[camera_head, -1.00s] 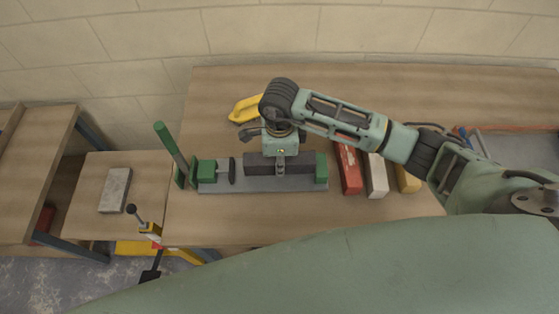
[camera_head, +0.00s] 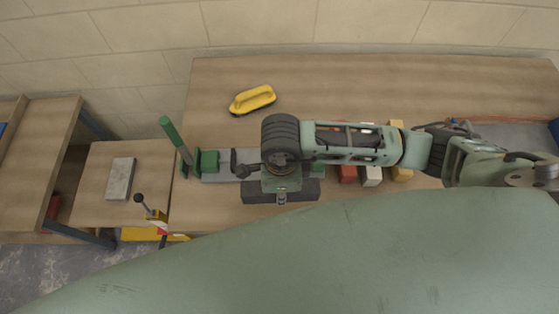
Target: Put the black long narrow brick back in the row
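The black long narrow brick (camera_head: 307,191) is held crosswise in my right gripper (camera_head: 282,196), sticking out on both sides of it. It seems to be in front of the grey clamp bed (camera_head: 219,168), clear of the clamp's green left jaw (camera_head: 208,161). The gripper's fingertips are small and partly hidden in the view. The row on the right has a red brick (camera_head: 347,174), a white brick (camera_head: 371,176) and a yellow brick (camera_head: 402,173). My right forearm covers the middle of these bricks. My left gripper is not in view.
A yellow float (camera_head: 253,100) lies at the back of the bench (camera_head: 340,82). The clamp's green lever (camera_head: 176,139) stands upright at the left. A grey slab (camera_head: 120,178) lies on a lower table at the left. The back of the bench is mostly free.

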